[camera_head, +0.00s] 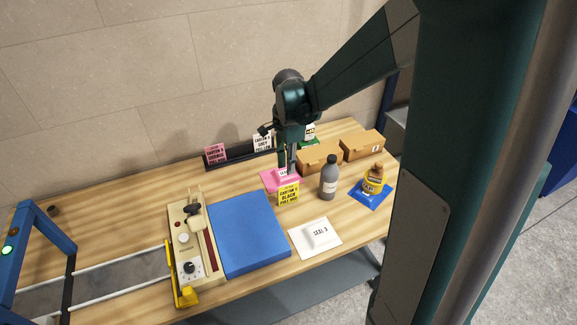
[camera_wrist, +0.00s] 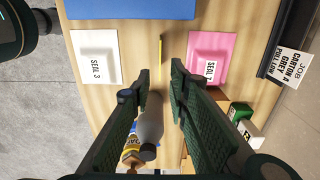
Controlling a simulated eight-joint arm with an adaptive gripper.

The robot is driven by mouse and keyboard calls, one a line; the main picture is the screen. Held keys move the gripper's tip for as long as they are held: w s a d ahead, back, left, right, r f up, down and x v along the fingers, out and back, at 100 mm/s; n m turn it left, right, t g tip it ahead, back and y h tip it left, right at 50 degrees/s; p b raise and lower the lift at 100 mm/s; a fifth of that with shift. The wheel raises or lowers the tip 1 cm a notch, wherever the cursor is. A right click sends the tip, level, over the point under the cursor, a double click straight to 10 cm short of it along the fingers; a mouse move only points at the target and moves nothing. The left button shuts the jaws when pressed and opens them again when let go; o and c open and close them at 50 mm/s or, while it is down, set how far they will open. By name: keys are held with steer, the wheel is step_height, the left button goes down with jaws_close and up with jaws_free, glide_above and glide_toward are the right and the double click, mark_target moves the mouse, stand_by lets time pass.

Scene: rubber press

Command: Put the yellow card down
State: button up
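The yellow card (camera_head: 289,192) with black print stands upright near the middle of the table, just in front of the pink seal pad (camera_head: 270,180). In the wrist view the card (camera_wrist: 160,50) shows edge-on as a thin yellow strip between the pink pad and the white pad. My gripper (camera_head: 287,172) points down above the card. In the wrist view its two fingers (camera_wrist: 160,72) are apart with a clear gap, and the strip lies beyond their tips, touching neither. Exact height of the tips over the card is hard to tell.
A grey bottle (camera_head: 328,178) stands close right of the card. The white SEAL 3 pad (camera_head: 315,238) and blue mat (camera_head: 248,232) lie nearer the front. A black rack (camera_head: 238,155) with pink and white cards stands behind. Cardboard boxes (camera_head: 320,158) stand at back right.

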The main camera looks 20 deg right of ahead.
stand_by(0.6)
steer(key=s+a+r+n+t, duration=0.3)
steer(key=s+a+r+n, duration=0.1)
steer(key=s+r+n, duration=0.3)
steer(key=s+a+r+n+t, duration=0.4)
steer(key=s+r+n, duration=0.3)
steer(key=s+n, duration=0.4)
steer(key=shift+s, duration=2.6)
step_height(320, 180, down, 10)
steer(key=b, duration=1)
